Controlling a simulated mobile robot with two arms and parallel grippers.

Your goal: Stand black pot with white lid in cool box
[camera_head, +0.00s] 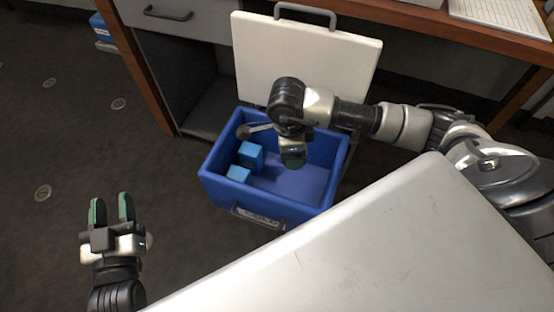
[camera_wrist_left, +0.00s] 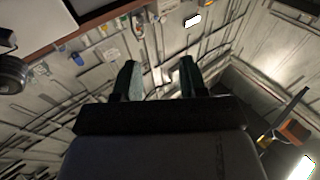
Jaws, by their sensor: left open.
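The cool box (camera_head: 225,190) is an open blue box on the floor, with its white lid (camera_head: 300,55) raised behind it. My right arm reaches over the box from the right. Its gripper (camera_head: 292,160) points down inside the box opening; its fingers are seen end-on, so I cannot tell whether they are apart or what is between them. I cannot make out a black pot with a white lid in either view. My left gripper (camera_head: 111,202) is open and empty above the floor, left of the box. Its two fingers also show apart in the left wrist view (camera_wrist_left: 160,68).
Light blue blocks (camera_head: 251,157) lie in the left part of the box; its right part has bare floor. A desk with a drawer (camera_head: 180,18) stands behind. A pale flat surface (camera_head: 370,255) fills the front right.

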